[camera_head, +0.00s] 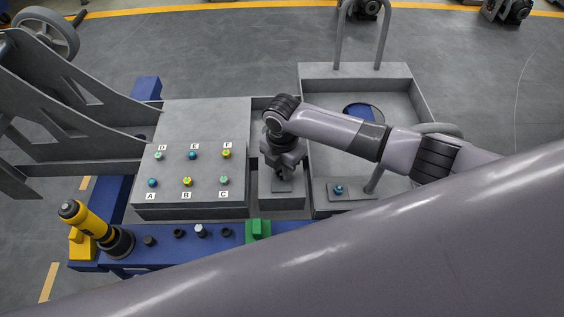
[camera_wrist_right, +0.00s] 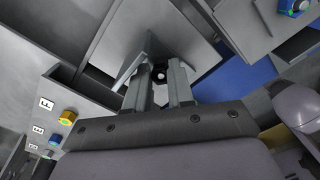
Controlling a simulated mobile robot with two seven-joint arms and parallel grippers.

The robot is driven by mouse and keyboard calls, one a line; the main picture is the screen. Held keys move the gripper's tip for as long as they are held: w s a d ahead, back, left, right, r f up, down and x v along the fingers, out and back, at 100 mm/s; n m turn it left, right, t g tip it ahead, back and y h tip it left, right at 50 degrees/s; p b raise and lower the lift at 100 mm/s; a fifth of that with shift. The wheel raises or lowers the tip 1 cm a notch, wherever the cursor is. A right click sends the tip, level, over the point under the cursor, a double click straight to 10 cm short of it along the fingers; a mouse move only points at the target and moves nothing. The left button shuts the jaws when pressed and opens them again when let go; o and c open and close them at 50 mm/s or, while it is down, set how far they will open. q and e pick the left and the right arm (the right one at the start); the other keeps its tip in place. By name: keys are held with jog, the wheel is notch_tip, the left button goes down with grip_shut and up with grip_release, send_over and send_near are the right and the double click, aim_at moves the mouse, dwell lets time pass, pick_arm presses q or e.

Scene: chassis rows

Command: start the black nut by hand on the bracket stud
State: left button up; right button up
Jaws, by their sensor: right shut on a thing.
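My right gripper (camera_head: 282,172) points down over the bracket (camera_head: 282,198), a grey block with a plate between the lettered panel and the grey tray. In the right wrist view, the gripper's two fingers (camera_wrist_right: 159,82) are shut on the small black nut (camera_wrist_right: 158,69). A light round spot shows at the nut's middle; I cannot tell if it is the stud's end. The bracket plate (camera_wrist_right: 150,35) lies right behind the fingertips. The gripper hides the nut and stud in the head view, and I cannot tell how far the nut sits on the stud. My left gripper is not in view.
The grey panel (camera_head: 205,113) carries several coloured fasteners lettered A to F. A yellow and black power tool (camera_head: 88,221) stands at the left on the blue bench (camera_head: 150,262), beside several sockets and a green block (camera_head: 258,230). The grey tray (camera_head: 318,72) with raised walls flanks the bracket.

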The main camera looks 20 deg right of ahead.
jog(key=shift+m, duration=0.3)
jog(key=shift+s+r+m+p, duration=0.1)
jog(key=shift+m+p, duration=0.5)
jog(key=m+p, duration=0.1)
jog(key=m, duration=0.2)
jog(key=shift+s+p, duration=0.1)
jog(key=shift+p, duration=0.3)
jog(key=shift+d+f+m, duration=0.1)
jog(key=shift+f+m, duration=0.1)
jog(key=shift+m, duration=0.3)
jog(key=shift+s+m, duration=0.1)
jog(key=shift+m, duration=0.6)
jog(key=m, duration=0.3)
jog(key=shift+m, duration=0.4)
